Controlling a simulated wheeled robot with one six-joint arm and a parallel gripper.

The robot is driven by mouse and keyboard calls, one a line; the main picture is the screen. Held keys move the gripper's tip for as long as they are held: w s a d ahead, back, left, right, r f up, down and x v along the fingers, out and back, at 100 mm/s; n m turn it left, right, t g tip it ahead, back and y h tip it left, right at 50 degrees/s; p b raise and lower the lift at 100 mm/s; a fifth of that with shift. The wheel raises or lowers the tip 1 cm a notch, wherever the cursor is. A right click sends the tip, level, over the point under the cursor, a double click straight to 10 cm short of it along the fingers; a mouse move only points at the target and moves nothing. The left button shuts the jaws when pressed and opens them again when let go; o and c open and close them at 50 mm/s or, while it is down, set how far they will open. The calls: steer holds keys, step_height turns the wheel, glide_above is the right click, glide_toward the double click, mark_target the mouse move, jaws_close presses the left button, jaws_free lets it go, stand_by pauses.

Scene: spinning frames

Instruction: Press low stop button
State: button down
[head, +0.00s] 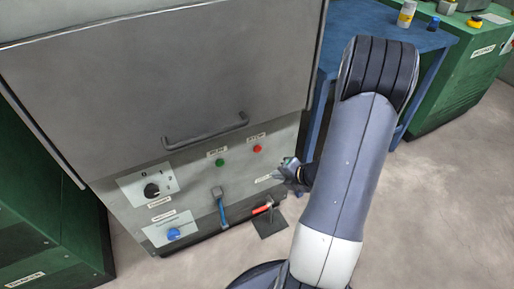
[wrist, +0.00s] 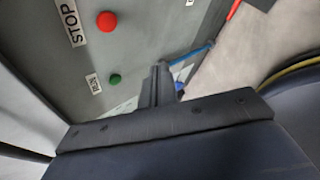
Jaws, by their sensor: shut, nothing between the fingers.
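The red stop button (head: 257,149) sits on the lower grey front panel of the machine, under a small white label. It also shows in the wrist view (wrist: 107,21), beside a label reading STOP (wrist: 72,22). My gripper (head: 281,173) is below and to the right of it in the head view. In the wrist view its fingers (wrist: 158,78) are together, with nothing between them. The red button is apart from the fingertips, at the upper left there. The green button (head: 220,162) is left of the red one; in the wrist view it (wrist: 115,79) is nearer the fingers.
A black rotary knob (head: 152,190), a blue knob (head: 173,234) and a blue-handled lever (head: 222,207) are on the panel. A red-handled item (head: 262,208) is low by the floor. A blue table (head: 345,20) stands right of the machine.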

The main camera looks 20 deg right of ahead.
mark_target(257, 149)
steer(key=w+p, duration=0.1)
steer(key=w, duration=0.8)
steer(key=shift+a, duration=0.15)
stand_by(2.1)
steer(key=shift+w+p, duration=0.35)
steer(key=shift+w, duration=0.55)
stand_by(0.7)
steer(key=shift+s, duration=1)
